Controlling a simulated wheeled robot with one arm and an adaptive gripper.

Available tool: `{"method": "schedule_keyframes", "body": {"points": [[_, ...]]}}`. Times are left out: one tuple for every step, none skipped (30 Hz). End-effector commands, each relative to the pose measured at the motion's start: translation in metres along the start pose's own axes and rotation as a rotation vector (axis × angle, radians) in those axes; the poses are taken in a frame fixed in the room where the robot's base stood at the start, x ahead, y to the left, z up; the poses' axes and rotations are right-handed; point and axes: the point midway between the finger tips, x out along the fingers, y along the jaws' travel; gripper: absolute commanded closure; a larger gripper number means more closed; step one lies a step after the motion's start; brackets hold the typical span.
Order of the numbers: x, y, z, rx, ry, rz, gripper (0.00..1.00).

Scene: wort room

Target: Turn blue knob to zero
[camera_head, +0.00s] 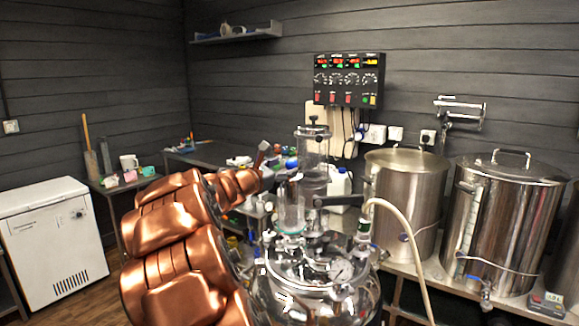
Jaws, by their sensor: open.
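No part can be picked out for certain as the blue knob. A small blue piece (291,163) shows just beyond the end of my arm, near the glass column. Another blue piece (473,278) sits at the tap of the right steel kettle. The control box (349,79) on the back wall has a row of dials under lit displays, too small to read their settings. My copper arm reaches from the lower left to the middle. My gripper (283,177) is at its end, open, left of the glass column; its fingers are small and partly lost among the glassware.
A glass reactor (315,290) with metal fittings and a gauge fills the lower middle, with a tall glass column (314,160) above. A pale hose (405,225) curves beside it. Two steel kettles (403,190) (510,215) stand right. A white freezer (52,235) stands left.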

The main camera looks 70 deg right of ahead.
Motion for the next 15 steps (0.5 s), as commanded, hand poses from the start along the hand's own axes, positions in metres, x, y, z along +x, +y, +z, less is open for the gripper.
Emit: {"method": "schedule_keyframes", "body": {"points": [[-0.011, 0.001, 0.002, 0.001, -0.002, 0.003, 0.38], [-0.017, 0.0, 0.002, 0.001, -0.002, 0.002, 0.38], [-0.024, 0.001, 0.001, -0.001, 0.0, 0.002, 0.38], [-0.03, 0.0, 0.0, -0.001, 0.001, 0.001, 0.38], [-0.035, 0.001, 0.0, -0.003, 0.001, 0.002, 0.38], [-0.042, 0.0, 0.0, -0.002, 0.0, 0.002, 0.38], [-0.046, 0.0, 0.001, -0.001, 0.0, 0.001, 0.38], [-0.051, 0.001, 0.001, -0.001, 0.0, 0.003, 0.38], [-0.056, 0.001, 0.001, 0.0, 0.0, 0.004, 0.38], [-0.059, 0.001, 0.001, 0.001, 0.0, 0.003, 0.38], [-0.062, 0.001, 0.001, 0.002, 0.0, 0.003, 0.38], [-0.066, 0.001, 0.001, 0.002, 0.001, 0.003, 0.38], [-0.068, 0.001, 0.001, 0.002, 0.001, 0.003, 0.38], [-0.069, 0.001, 0.001, 0.002, 0.001, 0.003, 0.38], [-0.071, 0.001, 0.001, 0.002, 0.001, 0.002, 0.38]]}}
